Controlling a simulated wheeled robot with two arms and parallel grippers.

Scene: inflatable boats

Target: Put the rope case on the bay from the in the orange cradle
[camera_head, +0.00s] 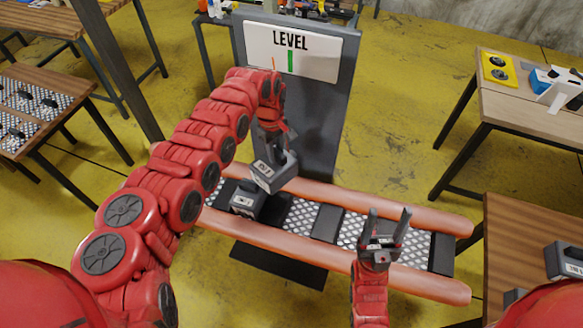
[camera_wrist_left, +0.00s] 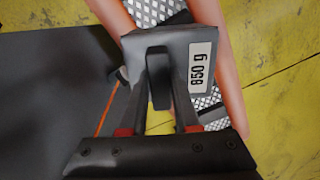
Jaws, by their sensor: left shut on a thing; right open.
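My left gripper (camera_head: 270,140) is shut on a grey case (camera_head: 275,172) by its top handle, above the left part of the orange cradle (camera_head: 400,207). In the left wrist view the held case (camera_wrist_left: 185,50) has a white label that seems to read 850 g, and the left gripper's fingers (camera_wrist_left: 160,90) are around its handle. I cannot tell its contents. A second, darker case (camera_head: 247,201) sits in the cradle just below and left of it. My right gripper (camera_head: 385,228) is open and empty over the cradle's right part.
The cradle has two orange tubes, mesh panels and black crossbars; its middle and right mesh (camera_head: 300,214) look bare. A grey stand with a LEVEL sign (camera_head: 292,50) rises behind. Another dark case (camera_head: 565,262) is on the wooden table (camera_head: 515,225) at right.

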